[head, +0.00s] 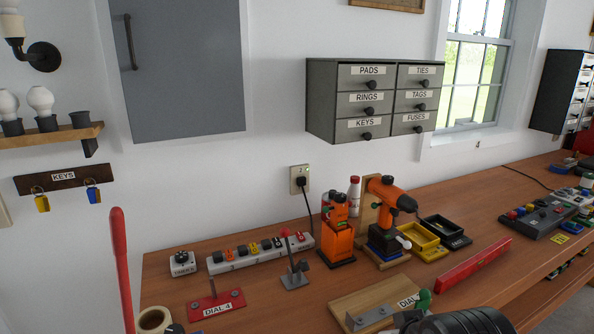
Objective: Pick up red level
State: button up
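A long red bar, which looks like the red level (474,265), lies on the wooden workbench at the right of centre, slanting up to the right. Nothing rests on it. My gripper (440,323) shows only as dark parts at the bottom edge, in front of and below the level's near end, apart from it in the picture. Its fingertips cannot be made out, so I cannot tell whether it is open or shut.
A wooden board (358,298) with a metal bracket and a green knob lies left of the level. An orange drill (388,193), an orange tool holder (337,240) and a yellow tray (416,236) stand behind. A control box (541,219) is to the right. Bare bench surrounds the level's right side.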

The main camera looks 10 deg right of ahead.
aim_at(444, 282)
jog(key=i+l+z, duration=0.35)
jog(key=i, duration=0.15)
jog(key=i+l+z, duration=0.3)
jog(key=i, duration=0.2)
jog(key=j, duration=0.1)
